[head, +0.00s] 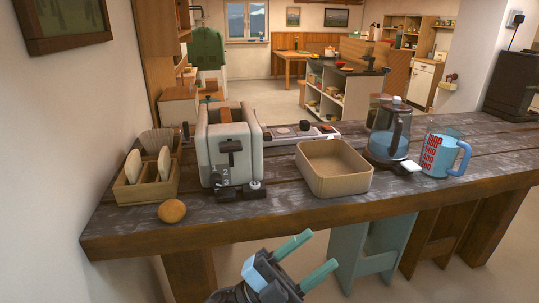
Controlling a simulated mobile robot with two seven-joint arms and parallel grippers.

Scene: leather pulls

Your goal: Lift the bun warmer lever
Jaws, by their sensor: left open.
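The bun warmer (212,165) is a cream, toaster-like box on the dark wooden counter, left of centre. Its black lever (230,147) is on the front face, above the markings 2 and 3. Something brown, perhaps a bun, shows in the top slot. Black knobs or feet stand at its lower front. My left gripper (321,250) has two teal fingers spread apart and empty. It is in front of the counter's near edge, low and right of the bun warmer, touching nothing. My right gripper is not in view.
A round bun (172,211) lies near the counter's front edge. A wooden rack (147,191) with bread slices stands left of the warmer. A beige bin (333,170), a glass kettle (388,132) and a measuring jug (441,153) stand to the right. Teal and brown stools are below the counter.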

